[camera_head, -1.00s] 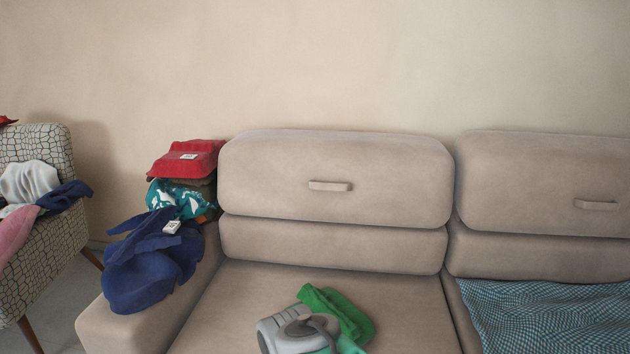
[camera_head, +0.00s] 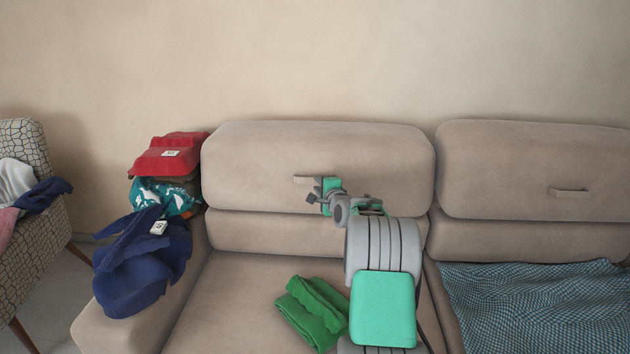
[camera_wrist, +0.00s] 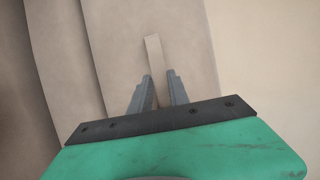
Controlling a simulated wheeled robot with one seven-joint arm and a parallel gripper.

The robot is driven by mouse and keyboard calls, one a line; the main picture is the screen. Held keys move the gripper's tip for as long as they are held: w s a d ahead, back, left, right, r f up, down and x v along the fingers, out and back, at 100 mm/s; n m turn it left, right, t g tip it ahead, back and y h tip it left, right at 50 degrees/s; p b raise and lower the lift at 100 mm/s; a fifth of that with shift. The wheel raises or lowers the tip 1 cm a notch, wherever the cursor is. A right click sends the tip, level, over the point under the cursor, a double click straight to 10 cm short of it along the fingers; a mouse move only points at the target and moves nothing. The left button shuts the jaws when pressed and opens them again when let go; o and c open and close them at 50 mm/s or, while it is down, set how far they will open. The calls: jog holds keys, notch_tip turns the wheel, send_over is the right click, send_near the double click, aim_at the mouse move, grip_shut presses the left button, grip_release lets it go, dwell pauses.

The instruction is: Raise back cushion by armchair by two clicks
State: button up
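The back cushion nearer the armchair (camera_head: 260,155) is a beige upper pad on the left sofa seat. It rests just above a lower back pad (camera_head: 255,230), with a narrow seam between them. Its small bar handle (camera_head: 303,178) sticks out from its front. My gripper (camera_head: 312,190) is at the right part of this handle and hides some of it. In the wrist view the handle (camera_wrist: 153,50) runs between the two grey fingers of my gripper (camera_wrist: 160,75). The fingers look apart, one on each side; contact with the handle is not clear.
A patterned armchair (camera_head: 40,245) with clothes stands at far left. Red (camera_head: 168,155), teal and navy (camera_head: 140,270) clothes lie on the sofa's left arm. A green cloth (camera_head: 312,312) lies on the seat below my arm. A checked blanket (camera_head: 540,305) covers the right seat.

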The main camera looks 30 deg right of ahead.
aim_at(317, 165)
jog(key=x, duration=0.4)
jog(key=shift+w+d+f, duration=0.1)
jog(key=shift+w, duration=0.2)
jog(key=shift+c, duration=0.3)
grip_shut()
dwell(0.8)
